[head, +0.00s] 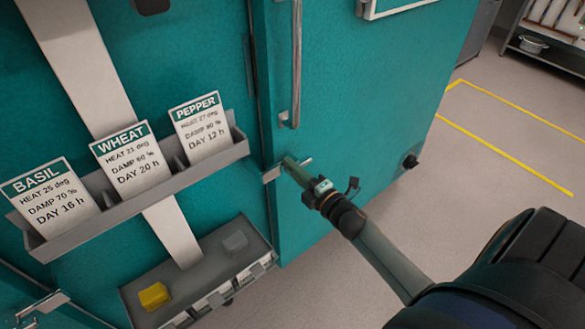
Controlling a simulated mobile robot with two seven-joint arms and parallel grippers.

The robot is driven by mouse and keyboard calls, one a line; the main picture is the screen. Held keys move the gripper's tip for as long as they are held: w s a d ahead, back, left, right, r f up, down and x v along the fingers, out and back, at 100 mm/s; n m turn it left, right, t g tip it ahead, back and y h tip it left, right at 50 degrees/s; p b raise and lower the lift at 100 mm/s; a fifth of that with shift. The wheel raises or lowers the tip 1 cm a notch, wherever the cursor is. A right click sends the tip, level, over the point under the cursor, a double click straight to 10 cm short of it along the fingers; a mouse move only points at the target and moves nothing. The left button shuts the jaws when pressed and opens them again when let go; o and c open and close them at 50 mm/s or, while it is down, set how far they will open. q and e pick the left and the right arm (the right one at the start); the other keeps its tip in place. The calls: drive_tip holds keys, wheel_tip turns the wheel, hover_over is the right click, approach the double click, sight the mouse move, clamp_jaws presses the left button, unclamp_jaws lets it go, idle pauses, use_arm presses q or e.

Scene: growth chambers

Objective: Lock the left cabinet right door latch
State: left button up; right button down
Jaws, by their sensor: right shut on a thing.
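The teal cabinet has a right door (345,110) with a long vertical metal handle (297,65). Below the handle a small metal latch (272,174) sits at the door's left edge, beside the neighbouring panel. My right gripper (294,168) reaches in from the lower right and is shut on the latch, its fingers covering the latch's middle. A short end of the latch shows just right of the fingers. The door looks closed against the frame. My left gripper is not in view.
A grey rack (130,192) holds BASIL, WHEAT and PEPPER cards. Below it, a grey tray (197,282) carries a yellow block (154,296) and a grey block (235,243). Another metal latch (42,305) is at lower left. Floor with yellow lines (500,150) is clear at right.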

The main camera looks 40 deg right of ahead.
drive_tip(key=c, duration=0.8)
unclamp_jaws()
drive_tip(key=shift+s, duration=0.1)
drive_tip(key=s+d, duration=0.1)
drive_tip(key=s, duration=1.1)
drive_tip(key=shift+s+b, duration=0.15)
drive_tip(key=shift+b, duration=0.2)
